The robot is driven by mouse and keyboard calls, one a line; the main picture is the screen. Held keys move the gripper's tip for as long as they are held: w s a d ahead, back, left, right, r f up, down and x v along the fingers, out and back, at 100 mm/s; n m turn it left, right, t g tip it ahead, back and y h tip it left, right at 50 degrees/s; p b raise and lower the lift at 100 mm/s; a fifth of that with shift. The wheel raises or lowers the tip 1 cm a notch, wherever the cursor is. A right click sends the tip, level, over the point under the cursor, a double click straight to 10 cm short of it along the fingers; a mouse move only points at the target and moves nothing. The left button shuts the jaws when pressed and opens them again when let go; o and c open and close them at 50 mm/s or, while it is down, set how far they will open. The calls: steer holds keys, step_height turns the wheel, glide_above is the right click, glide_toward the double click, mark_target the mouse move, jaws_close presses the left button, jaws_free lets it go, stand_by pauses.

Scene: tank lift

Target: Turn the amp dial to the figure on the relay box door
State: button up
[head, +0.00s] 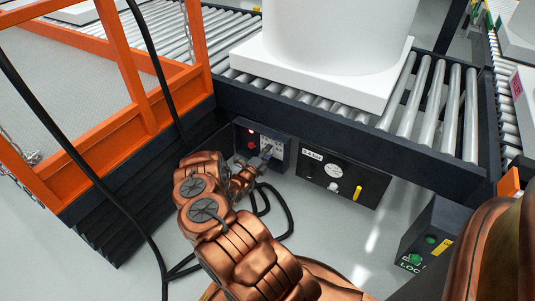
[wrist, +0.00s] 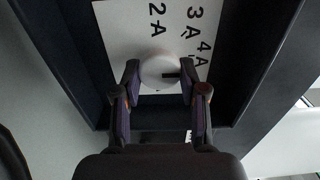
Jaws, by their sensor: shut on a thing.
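The amp dial (wrist: 160,70) is a round white knob with a short dark mark, on a white plate (wrist: 115,25) printed 2 A, 3 A and 4 A. The mark points to the right in the wrist view, just below the 4 A print. My gripper (wrist: 160,88) is shut on the dial, one finger on each side. In the head view my gripper (head: 264,154) reaches into an open dark box (head: 283,138) and hides most of the plate. A dark panel to its right (head: 340,176) carries a small white label (head: 312,156), too small to read surely.
The box also shows a red light and red button (head: 251,144). The panel has a white round face (head: 333,170) and a yellow handle (head: 358,192). A roller conveyor (head: 440,100) with a white tank (head: 330,30) stands above. Black cables (head: 280,205) hang near my arm.

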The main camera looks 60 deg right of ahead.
steer(key=o, duration=1.2)
steer(key=shift+c, duration=0.2)
steer(key=a, duration=1.2)
steer(key=shift+s, duration=0.25)
steer(key=shift+s, duration=0.1)
